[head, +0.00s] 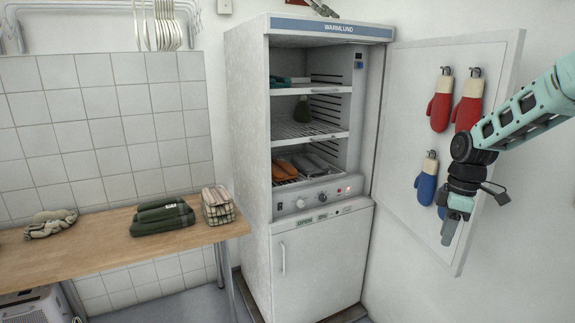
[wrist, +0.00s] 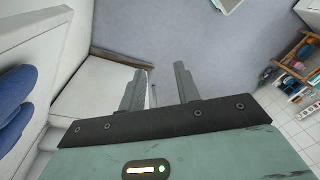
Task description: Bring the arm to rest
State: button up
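My gripper (head: 451,226) hangs pointing down at the right of the head view, in front of the open cabinet door with the mittens. In the wrist view my gripper (wrist: 157,90) has its two fingers apart, with floor and a white surface showing between them and nothing held. My arm (head: 530,108) reaches in from the right edge of the head view.
The drying cabinet (head: 318,260) stands open, with things on its shelves. Its door (head: 405,90) holds red mittens (head: 440,104) and blue mittens (head: 427,180) close to my arm. A wooden table (head: 95,255) at left carries folded green cloth (head: 162,218) and a checked cloth (head: 217,206).

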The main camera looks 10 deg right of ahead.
jog(key=s+a+r+m, duration=0.1)
jog(key=s+a+r, duration=0.1)
jog(key=s+a, duration=1.2)
jog(key=s+a+r+m, duration=0.2)
jog(key=s+a, duration=1.3)
jog(key=a, duration=0.3)
jog(key=shift+s+a+h, duration=0.3)
jog(key=shift+a+h, duration=0.1)
jog(key=shift+r, duration=0.1)
